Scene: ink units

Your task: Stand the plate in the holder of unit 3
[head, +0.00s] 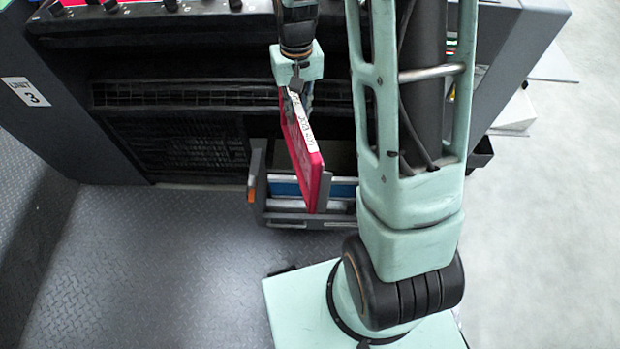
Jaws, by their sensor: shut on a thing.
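My gripper (299,97) is shut on the top edge of a pink-red plate (305,165). The plate is upright, seen nearly edge-on and leaning slightly in the picture, with a white label along its upper edge. Its lower end overlaps the grey holder (292,222), which has a blue strip inside and an orange part at its left. I cannot tell whether the plate rests in the holder or hangs just above it. The holder is at the front of the dark unit, whose side label (24,92) reads 3. My arm hides the holder's right end.
A row of black knobs (170,5) runs along the unit's top. A dark grille (180,140) lies left of the holder. The tread-plate floor (150,250) in front is clear. White sheets or trays (515,115) stick out at the right.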

